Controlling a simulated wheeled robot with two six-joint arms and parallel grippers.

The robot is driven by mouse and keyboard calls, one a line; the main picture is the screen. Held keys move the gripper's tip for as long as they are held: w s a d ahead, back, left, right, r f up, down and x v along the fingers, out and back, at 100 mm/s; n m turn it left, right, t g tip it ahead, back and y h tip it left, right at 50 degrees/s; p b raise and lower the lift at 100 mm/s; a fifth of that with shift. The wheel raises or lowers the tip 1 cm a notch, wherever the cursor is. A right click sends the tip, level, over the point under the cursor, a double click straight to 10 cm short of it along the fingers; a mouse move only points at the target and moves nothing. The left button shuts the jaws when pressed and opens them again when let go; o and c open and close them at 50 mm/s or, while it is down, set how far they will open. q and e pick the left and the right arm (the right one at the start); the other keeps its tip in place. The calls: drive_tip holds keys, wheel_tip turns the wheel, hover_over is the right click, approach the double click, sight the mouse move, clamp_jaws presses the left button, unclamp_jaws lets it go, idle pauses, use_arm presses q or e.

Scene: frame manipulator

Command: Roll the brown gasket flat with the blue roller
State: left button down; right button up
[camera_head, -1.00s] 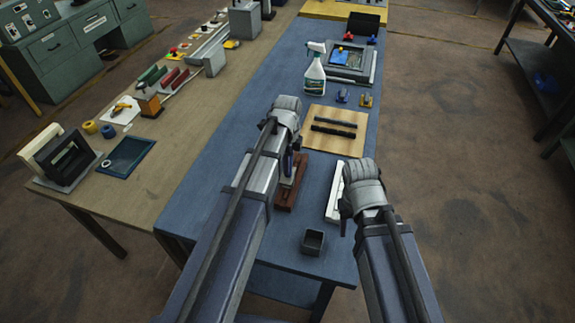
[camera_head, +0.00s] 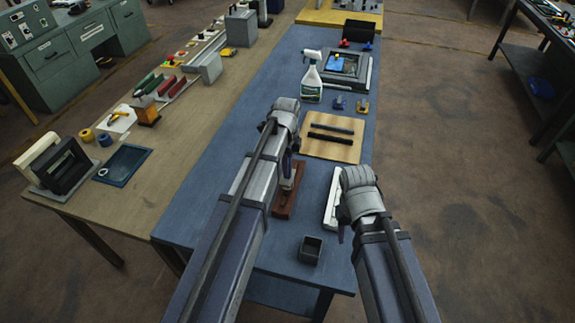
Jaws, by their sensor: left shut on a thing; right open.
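The wooden board (camera_head: 318,149) lies beyond my grippers with two dark strips across it. The nearer strip (camera_head: 330,138) may be the brown gasket; its colour looks almost black. My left gripper (camera_head: 290,160) is shut, low over a reddish-brown block (camera_head: 286,203) on the blue table. A small dark-blue and pale thing shows at its fingers, perhaps the blue roller; my arm hides most of it. My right gripper (camera_head: 342,228) is open, beside a white flat thing (camera_head: 330,205) that my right wrist partly covers.
A small dark open box (camera_head: 310,250) stands near the table's front edge. A spray bottle (camera_head: 312,82), a blue clip (camera_head: 340,103) and a yellow-and-blue clip (camera_head: 362,106) stand beyond the board. The blue table (camera_head: 215,190) is bare left of my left arm.

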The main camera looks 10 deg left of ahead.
use_arm(q)
drive_tip(key=shift+w, duration=1.65)
drive_tip(key=shift+w+d, duration=0.1)
drive_tip(key=shift+w, duration=1.55)
drive_tip(key=shift+w, duration=1.45)
